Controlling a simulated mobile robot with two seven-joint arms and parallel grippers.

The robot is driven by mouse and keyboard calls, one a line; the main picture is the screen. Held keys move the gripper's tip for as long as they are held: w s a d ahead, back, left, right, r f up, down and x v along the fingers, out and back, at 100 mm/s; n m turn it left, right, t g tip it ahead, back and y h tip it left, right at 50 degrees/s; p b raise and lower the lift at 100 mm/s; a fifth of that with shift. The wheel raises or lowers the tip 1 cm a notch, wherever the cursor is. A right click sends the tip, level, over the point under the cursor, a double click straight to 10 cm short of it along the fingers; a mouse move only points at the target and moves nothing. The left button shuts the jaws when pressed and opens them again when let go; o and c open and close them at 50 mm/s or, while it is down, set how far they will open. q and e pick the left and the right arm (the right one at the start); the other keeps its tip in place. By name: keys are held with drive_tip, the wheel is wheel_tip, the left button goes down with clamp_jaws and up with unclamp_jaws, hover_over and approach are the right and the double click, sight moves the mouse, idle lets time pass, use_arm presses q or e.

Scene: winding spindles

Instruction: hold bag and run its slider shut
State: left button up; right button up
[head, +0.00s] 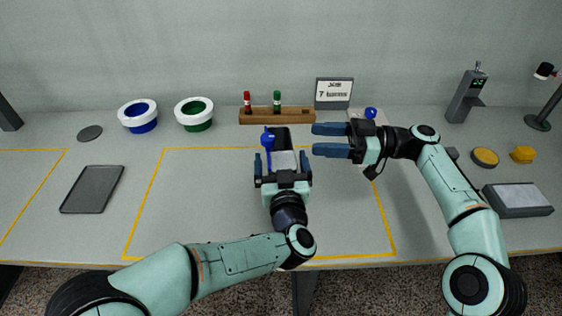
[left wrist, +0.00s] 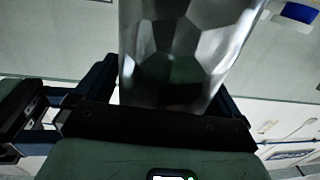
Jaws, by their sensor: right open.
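A silvery, see-through bag (head: 284,161) stands between the fingers of my left gripper (head: 282,165) near the middle of the table. A dark strip runs along its top, with a blue piece (head: 267,140), seemingly the slider, at its left side. In the left wrist view the shiny bag (left wrist: 185,50) fills the space between the fingers, its sides meeting both. My left gripper appears shut on the bag. My right gripper (head: 331,141) is open and empty, just right of the bag, its fingers pointing left towards it.
A wooden rack (head: 290,117) with red and green bottles and a small sign (head: 334,92) stand behind. Blue (head: 141,125) and green (head: 196,123) bowls are at the back left. A dark tray (head: 92,189) lies left, a grey box (head: 518,201) right. The yellow-outlined area is mostly clear.

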use_arm(q)
drive_tip(key=s, duration=1.2)
drive_tip(key=shift+d, duration=0.45)
